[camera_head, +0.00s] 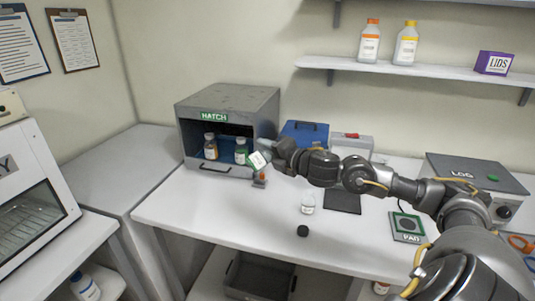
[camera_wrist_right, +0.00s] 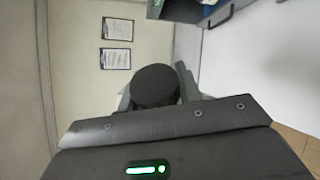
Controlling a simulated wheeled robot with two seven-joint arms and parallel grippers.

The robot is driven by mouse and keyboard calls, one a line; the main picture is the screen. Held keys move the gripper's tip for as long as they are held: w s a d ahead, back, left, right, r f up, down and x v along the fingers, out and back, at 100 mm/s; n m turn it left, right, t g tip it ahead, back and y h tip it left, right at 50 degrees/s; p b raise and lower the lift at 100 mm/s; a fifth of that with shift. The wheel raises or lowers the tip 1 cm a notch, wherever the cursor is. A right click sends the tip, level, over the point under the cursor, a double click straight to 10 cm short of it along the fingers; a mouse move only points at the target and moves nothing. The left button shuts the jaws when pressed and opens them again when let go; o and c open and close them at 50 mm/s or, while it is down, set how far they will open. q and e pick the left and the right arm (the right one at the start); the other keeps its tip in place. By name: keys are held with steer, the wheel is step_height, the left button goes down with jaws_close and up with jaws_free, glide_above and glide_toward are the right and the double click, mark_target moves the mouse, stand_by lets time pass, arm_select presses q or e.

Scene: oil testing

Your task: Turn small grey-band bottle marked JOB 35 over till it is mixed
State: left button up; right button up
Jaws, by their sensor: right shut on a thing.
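My right gripper (camera_head: 270,151) is shut on a small bottle (camera_head: 258,161) in front of the hatch box, above the bench. In the right wrist view, a round black cap (camera_wrist_right: 155,86) shows beyond the gripper's edge. My left gripper is not in view.
The open hatch box (camera_head: 238,97) holds bottles (camera_head: 210,146). A clear jar (camera_head: 308,203), a black lid (camera_head: 303,231) and the pad (camera_head: 407,226) are on the bench. The front left bench is clear.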

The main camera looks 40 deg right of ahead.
steer(key=shift+f+m+b, duration=0.25)
steer(key=shift+m+b, duration=0.25)
steer(key=shift+m, duration=0.2)
steer(key=shift+a+m+t+b, duration=0.1)
steer(key=shift+m+t+b, duration=0.25)
steer(key=shift+m, duration=0.55)
steer(key=shift+r+m+t, duration=0.1)
steer(key=shift+m+t, duration=0.25)
steer(key=shift+m, duration=0.65)
steer(key=shift+r+m, duration=0.2)
steer(key=shift+m, duration=0.4)
